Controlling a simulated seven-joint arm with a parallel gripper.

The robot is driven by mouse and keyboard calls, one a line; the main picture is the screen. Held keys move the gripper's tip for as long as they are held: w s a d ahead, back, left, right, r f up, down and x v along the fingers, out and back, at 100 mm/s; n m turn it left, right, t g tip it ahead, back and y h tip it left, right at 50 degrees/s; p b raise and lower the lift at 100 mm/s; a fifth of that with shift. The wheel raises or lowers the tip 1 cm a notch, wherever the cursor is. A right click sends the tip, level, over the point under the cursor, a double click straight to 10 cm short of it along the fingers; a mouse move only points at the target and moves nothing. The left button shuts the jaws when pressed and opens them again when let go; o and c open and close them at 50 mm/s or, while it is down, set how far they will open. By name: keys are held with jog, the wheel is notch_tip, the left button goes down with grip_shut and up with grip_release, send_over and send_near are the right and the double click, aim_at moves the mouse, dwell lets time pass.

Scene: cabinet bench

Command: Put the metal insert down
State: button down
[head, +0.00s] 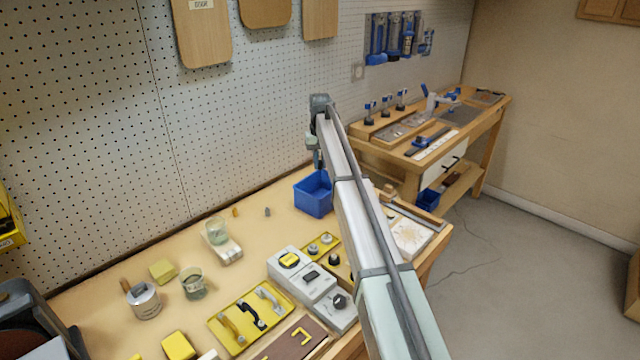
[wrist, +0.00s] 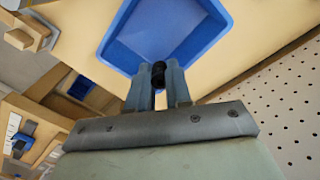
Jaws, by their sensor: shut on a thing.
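My gripper (wrist: 158,72) is shut on a small dark, rounded piece, which I take to be the metal insert (wrist: 158,80). The insert sits between the two fingertips in the wrist view. Behind it, an open blue bin (wrist: 118,58) shows an empty-looking floor. In the head view my gripper (head: 317,160) points down above the blue bin (head: 313,197), which stands on the wooden bench. The insert cannot be made out in the head view.
Grey control boxes (head: 300,275) and a yellow handle board (head: 250,318) stand nearer. A pegboard wall (head: 230,120) rises behind. Bare bench lies left of the bin.

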send_near(320, 192)
jog(key=shift+s+f, duration=0.8)
jog(key=shift+f, duration=0.25)
jog(key=shift+s+f, duration=0.8)
jog(key=shift+f, duration=0.3)
jog(key=shift+s+f, duration=0.8)
jog(key=shift+f, duration=0.25)
jog(key=shift+f, duration=0.1)
jog(key=c, duration=1)
grip_release()
jog(key=shift+c, duration=0.2)
notch_tip(320, 192, up, 12)
jog(key=shift+r, duration=0.15)
jog(key=shift+o, duration=0.5)
